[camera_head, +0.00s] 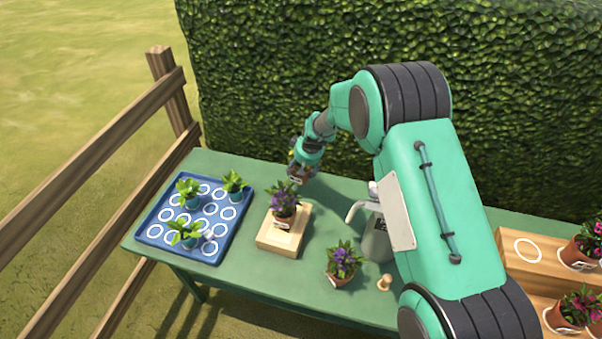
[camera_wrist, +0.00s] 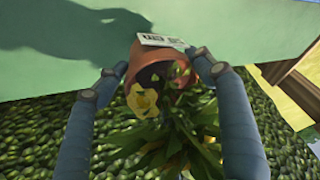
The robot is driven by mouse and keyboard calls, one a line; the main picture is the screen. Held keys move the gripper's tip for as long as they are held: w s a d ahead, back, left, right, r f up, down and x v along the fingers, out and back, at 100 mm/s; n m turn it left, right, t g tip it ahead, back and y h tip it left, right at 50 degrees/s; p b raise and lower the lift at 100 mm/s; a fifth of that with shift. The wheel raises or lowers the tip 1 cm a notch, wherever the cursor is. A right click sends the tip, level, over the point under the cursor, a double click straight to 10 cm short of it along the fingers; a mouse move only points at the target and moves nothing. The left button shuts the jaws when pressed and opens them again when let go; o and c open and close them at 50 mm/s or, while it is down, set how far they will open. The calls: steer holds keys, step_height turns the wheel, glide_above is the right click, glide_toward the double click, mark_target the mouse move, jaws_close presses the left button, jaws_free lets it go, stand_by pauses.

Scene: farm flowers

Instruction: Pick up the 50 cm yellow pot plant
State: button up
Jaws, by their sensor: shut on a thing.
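My gripper (camera_wrist: 168,75) is shut on a terracotta pot (camera_wrist: 153,65), with one blue-grey finger on each side of it. The potted plant has a yellow flower (camera_wrist: 143,100) and long green leaves (camera_wrist: 180,140), and a white label (camera_wrist: 162,41) sits on the pot. The label's lettering is too small to read surely. In the head view my gripper (camera_head: 304,165) is at the back of the green table, behind the wooden block. The plant there is mostly hidden by the gripper. I cannot tell whether the pot touches the table.
A purple-flowered pot (camera_head: 284,212) stands on a wooden block (camera_head: 270,239) just in front. Another purple-flowered pot (camera_head: 343,263) stands nearer, beside a grey watering can (camera_head: 376,243). A blue tray (camera_head: 152,232) with green plants is left. Wooden steps (camera_head: 510,262) with pots are right. A hedge (camera_head: 290,60) rises behind.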

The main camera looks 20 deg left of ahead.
steer(key=shift+r+p, duration=0.35)
steer(key=shift+r, duration=2.35)
